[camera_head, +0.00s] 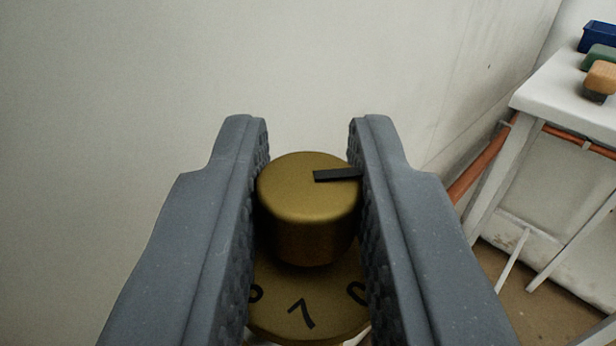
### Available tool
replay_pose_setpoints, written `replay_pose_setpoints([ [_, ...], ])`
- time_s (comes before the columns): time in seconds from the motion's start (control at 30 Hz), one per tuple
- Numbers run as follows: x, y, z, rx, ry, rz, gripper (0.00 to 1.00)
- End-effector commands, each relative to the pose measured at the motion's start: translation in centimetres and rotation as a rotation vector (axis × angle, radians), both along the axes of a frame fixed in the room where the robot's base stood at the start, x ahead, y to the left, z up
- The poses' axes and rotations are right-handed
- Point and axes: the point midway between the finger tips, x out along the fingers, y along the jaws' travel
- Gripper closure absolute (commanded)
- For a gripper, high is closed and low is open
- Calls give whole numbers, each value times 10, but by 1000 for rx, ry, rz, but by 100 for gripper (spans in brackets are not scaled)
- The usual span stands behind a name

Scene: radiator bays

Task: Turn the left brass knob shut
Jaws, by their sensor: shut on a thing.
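A brass knob (305,215) stands in the middle of the head camera view, with a black pointer mark on its top face that points to the right. Below it is a brass dial (318,318) with dark figures, partly hidden by the fingers; a 7 shows at the front and other marks are cut off. My gripper (308,180) is shut on the knob, one padded grey finger on its left side and one on its right. Whether this is the left knob cannot be told, as no other knob is in view.
A pale wall (130,100) fills the back and left. At the right stands a white table (560,100) with a blue bin (599,37), a green object (598,57) and an orange-topped block (601,77). A copper-coloured pipe (478,165) runs behind the table legs.

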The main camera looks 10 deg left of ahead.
Motion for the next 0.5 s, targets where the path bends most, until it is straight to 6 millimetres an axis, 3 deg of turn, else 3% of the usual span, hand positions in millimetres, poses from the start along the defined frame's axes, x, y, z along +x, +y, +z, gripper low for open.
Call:
replay_pose_setpoints([
  [0.13, 0, 1, 1, 1, -3, 3, 100],
  [0.17, 0, 1, 1, 1, -3, 3, 77],
  [0.23, 0, 1, 1, 1, -3, 2, 60],
  [0.5, 0, 0, 1, 1, -1, 1, 60],
])
